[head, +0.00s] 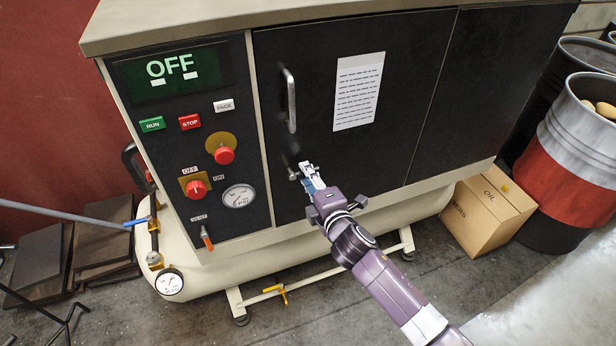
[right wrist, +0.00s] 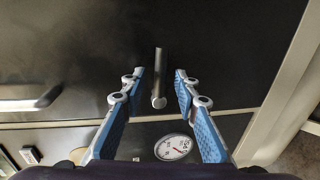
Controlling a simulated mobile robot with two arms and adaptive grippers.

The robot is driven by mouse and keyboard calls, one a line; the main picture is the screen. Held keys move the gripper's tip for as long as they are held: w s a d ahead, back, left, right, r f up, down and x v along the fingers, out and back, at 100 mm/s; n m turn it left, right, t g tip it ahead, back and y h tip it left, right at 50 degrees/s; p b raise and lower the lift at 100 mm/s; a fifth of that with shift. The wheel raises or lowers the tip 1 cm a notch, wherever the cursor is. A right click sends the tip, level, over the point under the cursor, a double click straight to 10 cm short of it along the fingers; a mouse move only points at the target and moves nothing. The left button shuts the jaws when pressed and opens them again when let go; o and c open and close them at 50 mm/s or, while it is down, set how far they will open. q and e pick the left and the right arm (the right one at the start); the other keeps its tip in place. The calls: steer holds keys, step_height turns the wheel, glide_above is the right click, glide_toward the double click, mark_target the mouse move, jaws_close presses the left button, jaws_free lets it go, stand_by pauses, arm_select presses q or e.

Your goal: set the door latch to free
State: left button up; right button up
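The door latch (right wrist: 158,78) is a short silver bar with a rounded end on the dark cabinet door. In the right wrist view it lies between the two blue-padded fingers of my right gripper (right wrist: 160,74), with a gap on both sides. The right gripper is open. In the head view the right gripper (head: 309,178) is at the lower left of the door (head: 400,110), and its fingers hide much of the latch. Only a small silver knob of the latch (head: 293,176) shows beside them. My left gripper is not in view.
A vertical door handle (head: 290,100) is above the latch. Left of the door is a control panel with an OFF display (head: 171,68), buttons, red knobs and a gauge (head: 239,197). A cardboard box (head: 487,212) and a red-banded drum (head: 575,150) stand at the right.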

steer(key=v, duration=1.2)
stand_by(0.5)
steer(key=s+d+f+m+g+h, duration=0.1)
steer(key=s+d+f+m+g, duration=0.2)
steer(key=f, duration=0.9)
steer(key=s+d+f+m+g+h+b, duration=0.1)
steer(key=s+d+f+m, duration=0.3)
steer(key=f, duration=0.8)
steer(key=s+d+f+m+g+h, duration=0.2)
steer(key=s+d+f+g, duration=0.15)
steer(key=f, duration=0.85)
steer(key=s+d+f+m+g, duration=0.2)
steer(key=s+f, duration=0.4)
steer(key=s, duration=0.6)
steer(key=s+d+f+m+g, duration=0.2)
steer(key=s+f+m, duration=0.3)
steer(key=s, duration=0.7)
steer(key=s+d+f+m+g, duration=0.2)
steer(key=s+f, duration=0.6)
steer(key=s, duration=0.4)
steer(key=shift+s+f+m+h+b, duration=0.2)
steer(key=shift+f+m+h+b, duration=0.15)
steer(key=shift+m, duration=0.35)
